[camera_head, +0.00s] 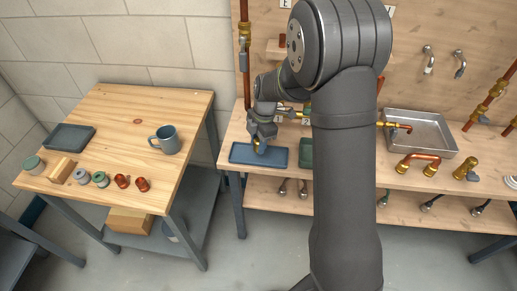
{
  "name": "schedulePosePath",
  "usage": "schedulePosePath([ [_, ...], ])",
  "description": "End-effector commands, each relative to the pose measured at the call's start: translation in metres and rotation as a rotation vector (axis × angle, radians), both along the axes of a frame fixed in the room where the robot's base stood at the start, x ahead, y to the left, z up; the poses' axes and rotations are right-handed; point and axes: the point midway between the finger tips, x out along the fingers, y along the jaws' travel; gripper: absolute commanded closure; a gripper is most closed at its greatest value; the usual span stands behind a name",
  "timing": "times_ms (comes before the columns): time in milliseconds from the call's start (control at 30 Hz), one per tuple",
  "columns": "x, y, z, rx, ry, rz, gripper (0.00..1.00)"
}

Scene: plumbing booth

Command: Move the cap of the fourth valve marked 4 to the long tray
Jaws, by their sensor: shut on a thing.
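The long blue tray (240,154) lies on the workbench at its left end. My gripper (261,141) points down over the middle of this tray. It is shut on a small piece with brassy and blue colouring (259,147), which looks like the valve cap. I cannot tell whether the piece touches the tray floor or hangs just above it. The fourth valve and its mark cannot be made out; my arm covers the middle of the bench and part of the board.
A green tray (306,153) sits right of the blue one, partly behind my arm. A metal basin (432,143) and copper pipe pieces (419,160) are at right. A wooden table (105,130) with a mug (164,140) stands at left. A vertical copper pipe (245,60) rises behind my gripper.

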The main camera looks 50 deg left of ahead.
Motion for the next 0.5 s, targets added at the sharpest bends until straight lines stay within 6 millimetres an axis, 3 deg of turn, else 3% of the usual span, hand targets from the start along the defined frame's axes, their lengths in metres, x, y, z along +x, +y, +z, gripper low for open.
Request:
schedulePosePath([
  [200, 0.000, -0.001, -0.031, -0.004, 0.002, 0.001, 0.98],
  [500, 0.000, -0.001, -0.034, -0.001, 0.001, 0.000, 0.98],
])
